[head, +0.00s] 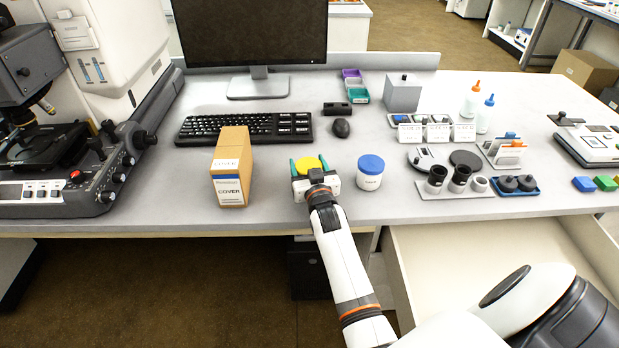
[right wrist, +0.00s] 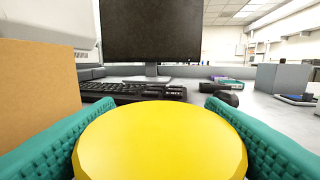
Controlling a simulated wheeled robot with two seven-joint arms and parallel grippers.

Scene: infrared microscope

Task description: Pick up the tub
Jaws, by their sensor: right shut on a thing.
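A tub with a round yellow lid (head: 308,164) is between the teal fingers of my right gripper (head: 309,162), near the front edge of the bench. The gripper is shut on it. In the right wrist view the yellow lid (right wrist: 160,147) fills the lower middle, with a teal finger against each side. The tub's body is hidden behind the gripper, and I cannot tell whether it touches the bench. A white tub with a blue lid (head: 370,173) stands upright just right of the gripper, apart from it. My left gripper is not in view.
A tall cardboard cover box (head: 230,180) stands close left of the gripper. The keyboard (head: 243,127), mouse (head: 341,129) and monitor (head: 253,35) are behind. An eyepiece tray (head: 455,191) lies to the right, above an open drawer (head: 480,262). The microscope (head: 60,170) is far left.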

